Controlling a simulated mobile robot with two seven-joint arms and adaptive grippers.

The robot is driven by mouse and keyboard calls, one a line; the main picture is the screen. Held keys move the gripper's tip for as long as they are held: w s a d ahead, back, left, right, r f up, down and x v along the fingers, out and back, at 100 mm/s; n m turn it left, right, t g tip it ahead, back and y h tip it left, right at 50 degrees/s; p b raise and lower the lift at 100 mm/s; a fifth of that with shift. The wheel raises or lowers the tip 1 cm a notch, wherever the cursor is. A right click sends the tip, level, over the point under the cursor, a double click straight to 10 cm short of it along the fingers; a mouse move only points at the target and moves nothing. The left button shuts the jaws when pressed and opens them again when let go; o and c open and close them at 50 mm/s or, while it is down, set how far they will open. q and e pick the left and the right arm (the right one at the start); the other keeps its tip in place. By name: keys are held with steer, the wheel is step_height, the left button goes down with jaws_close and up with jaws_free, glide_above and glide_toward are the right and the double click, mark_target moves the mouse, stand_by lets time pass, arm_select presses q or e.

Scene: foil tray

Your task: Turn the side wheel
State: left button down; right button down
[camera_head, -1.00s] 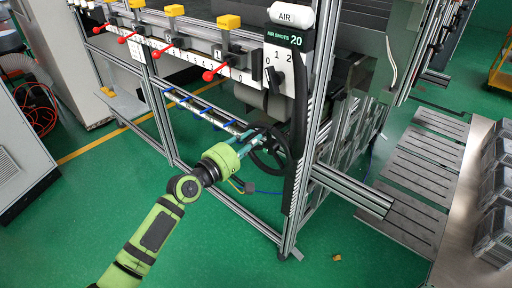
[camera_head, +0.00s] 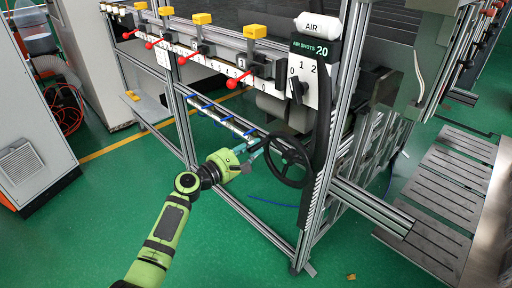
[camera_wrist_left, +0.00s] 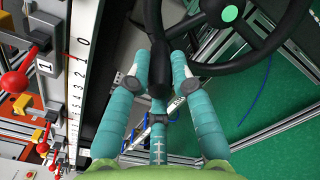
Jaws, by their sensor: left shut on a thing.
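The side wheel (camera_head: 289,161) is a black spoked handwheel on the side of the machine frame. In the left wrist view its rim (camera_wrist_left: 266,45) curves across the top, around a hub with a green centre. A dark handle (camera_wrist_left: 159,72) stands out from the rim towards my wrist. My left gripper (camera_head: 256,147) is at the upper left of the wheel. In the left wrist view its teal fingers (camera_wrist_left: 160,85) are closed around the handle, which hides part of their contact. My right gripper is not in view.
Red-knobbed levers (camera_head: 238,79) and a white numbered scale run along the machine above my left arm. A panel marked AIR SHOTS 20 (camera_head: 308,50) stands above the wheel. An aluminium post (camera_head: 318,200) is close right of it. Green floor lies open below.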

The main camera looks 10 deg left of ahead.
arm_select(q)
step_height(320, 180, down, 6)
steer(key=a+n, duration=0.1)
steer(key=n, duration=0.8)
steer(key=shift+w+a+f, duration=0.15)
steer(key=shift+w, duration=0.3)
steer(key=shift+f, duration=0.1)
steer(key=c, duration=1.1)
jaws_free()
steer(key=shift+s, duration=0.1)
steer(key=v, duration=1.1)
steer(key=shift+s+a, duration=0.25)
steer(key=shift+s, duration=0.05)
